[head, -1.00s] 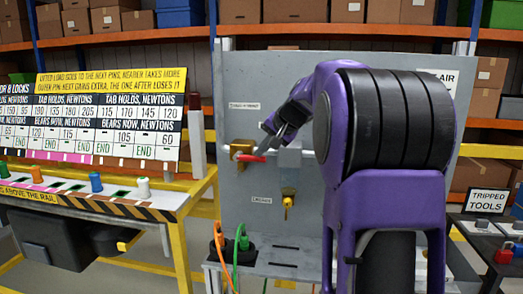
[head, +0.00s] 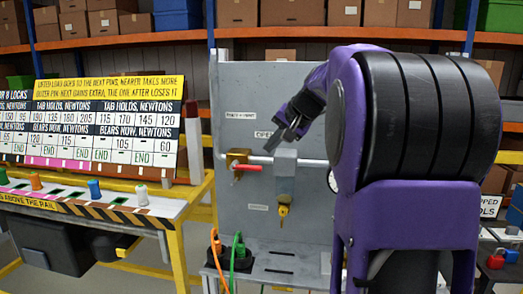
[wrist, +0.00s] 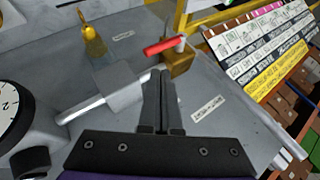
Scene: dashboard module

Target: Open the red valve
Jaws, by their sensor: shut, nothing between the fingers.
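The red valve handle (head: 248,167) sticks out sideways to the right from a brass valve body (head: 237,157) on a horizontal pipe on the grey panel. My gripper (head: 273,147) is up and right of the handle, in front of the panel, with its fingers shut and empty. In the wrist view the red handle (wrist: 164,46) and the brass body (wrist: 182,62) lie just beyond the fingertips (wrist: 160,72). A gap shows between fingers and handle there, though its depth is hard to judge.
A grey block (head: 284,172) sits on the pipe right of the valve, with a yellow fitting (head: 283,208) below. A round gauge (wrist: 15,108) is at the wrist view's left. A bench with colored pegs (head: 94,190) stands left. Orange and green cables (head: 238,248) hang below the panel.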

